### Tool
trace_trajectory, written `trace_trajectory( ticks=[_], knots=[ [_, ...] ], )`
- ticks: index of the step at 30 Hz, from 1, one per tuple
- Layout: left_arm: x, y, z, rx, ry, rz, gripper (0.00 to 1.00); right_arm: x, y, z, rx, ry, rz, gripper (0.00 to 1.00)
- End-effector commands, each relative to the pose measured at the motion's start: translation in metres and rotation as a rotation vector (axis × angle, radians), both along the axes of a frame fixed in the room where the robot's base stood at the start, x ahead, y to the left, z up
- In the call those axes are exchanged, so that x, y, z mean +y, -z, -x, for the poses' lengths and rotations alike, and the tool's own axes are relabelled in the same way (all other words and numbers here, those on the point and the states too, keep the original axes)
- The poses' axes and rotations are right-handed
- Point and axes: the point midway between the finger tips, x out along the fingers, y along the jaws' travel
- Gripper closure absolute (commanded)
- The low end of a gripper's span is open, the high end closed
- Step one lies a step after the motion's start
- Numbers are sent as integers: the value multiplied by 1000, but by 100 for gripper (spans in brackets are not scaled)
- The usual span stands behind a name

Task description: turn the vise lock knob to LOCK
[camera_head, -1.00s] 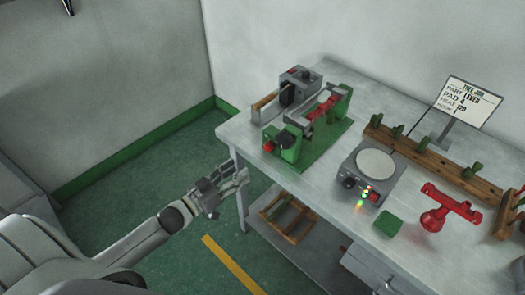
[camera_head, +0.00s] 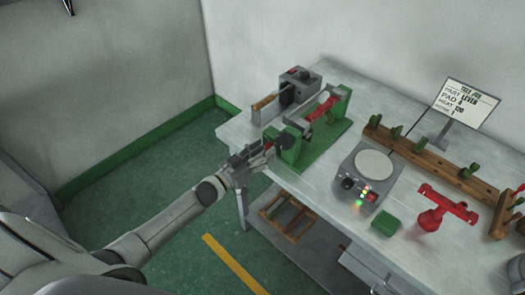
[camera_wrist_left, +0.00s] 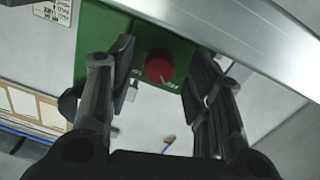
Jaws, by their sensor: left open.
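The green vise (camera_head: 318,140) stands at the left end of the table, with a dark round handle on its near side. Its red lock knob (camera_wrist_left: 159,66) shows in the left wrist view on a green plate with small white markings, too small to read. My left gripper (camera_head: 262,153) is at the near end of the vise and hides most of the knob in the head view. In the left wrist view the left gripper (camera_wrist_left: 160,85) is open, with the knob between and beyond its fingers. I cannot tell whether a finger touches it.
A sign (camera_head: 466,103) stands at the back.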

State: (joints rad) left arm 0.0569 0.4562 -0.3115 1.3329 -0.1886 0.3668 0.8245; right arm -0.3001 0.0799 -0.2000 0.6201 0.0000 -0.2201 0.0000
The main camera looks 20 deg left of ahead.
Motion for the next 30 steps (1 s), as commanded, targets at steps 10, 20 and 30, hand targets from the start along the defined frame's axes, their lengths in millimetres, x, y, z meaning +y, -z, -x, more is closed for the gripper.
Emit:
trace_trajectory(
  ticks=[10,20,30],
  knots=[
    [-1,0,-2,1,0,0,56,0,0,0,0,0,0,60],
    [-1,0,-2,1,0,-1,98,0,0,0,0,0,0,60],
    [-1,0,-2,-15,0,-44,100,0,0,0,0,0,0,60]
  ],
)
